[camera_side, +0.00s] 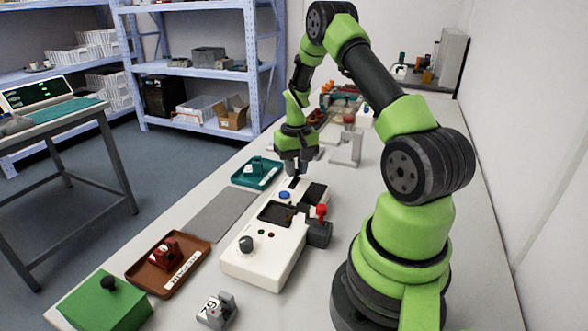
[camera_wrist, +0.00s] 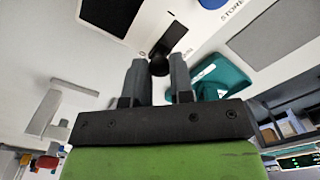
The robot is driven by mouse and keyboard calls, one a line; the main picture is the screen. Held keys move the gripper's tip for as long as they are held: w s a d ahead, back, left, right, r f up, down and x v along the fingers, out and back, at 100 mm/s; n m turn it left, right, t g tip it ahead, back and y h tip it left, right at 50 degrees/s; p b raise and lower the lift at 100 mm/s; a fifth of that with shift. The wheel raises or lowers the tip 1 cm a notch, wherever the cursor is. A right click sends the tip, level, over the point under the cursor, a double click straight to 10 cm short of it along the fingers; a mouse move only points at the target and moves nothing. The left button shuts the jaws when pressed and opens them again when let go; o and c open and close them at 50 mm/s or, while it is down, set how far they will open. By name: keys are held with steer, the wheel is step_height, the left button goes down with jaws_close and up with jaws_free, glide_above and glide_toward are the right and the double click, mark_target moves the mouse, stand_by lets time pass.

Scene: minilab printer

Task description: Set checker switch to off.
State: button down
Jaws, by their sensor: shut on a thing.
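The checker (camera_side: 262,262) is a white box on the bench, with dark panels, a dark knob, small buttons and a blue button (camera_side: 284,195) on top. Its switch (camera_wrist: 158,66) has a dark rounded tip and sits by a dark slot at the checker's far end. My gripper (camera_side: 297,172) points down over that far end. In the wrist view my gripper (camera_wrist: 158,70) has its two fingers on either side of the switch tip, shut on it. The fingers partly hide the switch, and its set position cannot be told.
A red-topped lever (camera_side: 320,212) stands at the checker's right side. A teal tray (camera_side: 244,180), a grey mat (camera_side: 222,214), a brown tray (camera_side: 142,270) and a green box (camera_side: 84,306) lie to the left. A grey bracket (camera_side: 346,150) stands behind right.

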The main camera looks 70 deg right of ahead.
steer(key=c, duration=1)
jaws_free()
steer(key=shift+d, duration=0.15)
steer(key=shift+r, duration=0.15)
step_height(320, 180, up, 10)
steer(key=shift+f, duration=0.15)
